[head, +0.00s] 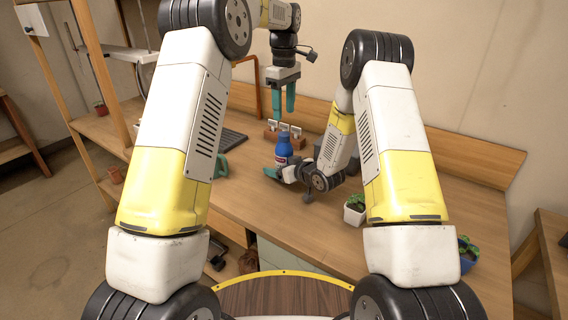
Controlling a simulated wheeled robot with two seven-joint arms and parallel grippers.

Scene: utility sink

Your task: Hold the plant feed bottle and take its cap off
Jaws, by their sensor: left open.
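The plant feed bottle (283,147) is blue with a white label and stands upright on the wooden bench. Its cap at the top is blue and appears to be on. My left gripper (283,106) points straight down above the bottle, its two teal fingers apart and empty. My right gripper (275,172) lies low and level at the bottle's lower part, pointing left. One teal finger shows in front of the bottle; the other is hidden, so whether it grips cannot be seen.
A wooden block with white tags (271,136) stands behind the bottle. A dark tray (229,140) and a green object (221,166) are to the left. A potted plant in a white pot (354,215) is at the right, and a blue pot (467,262) further right.

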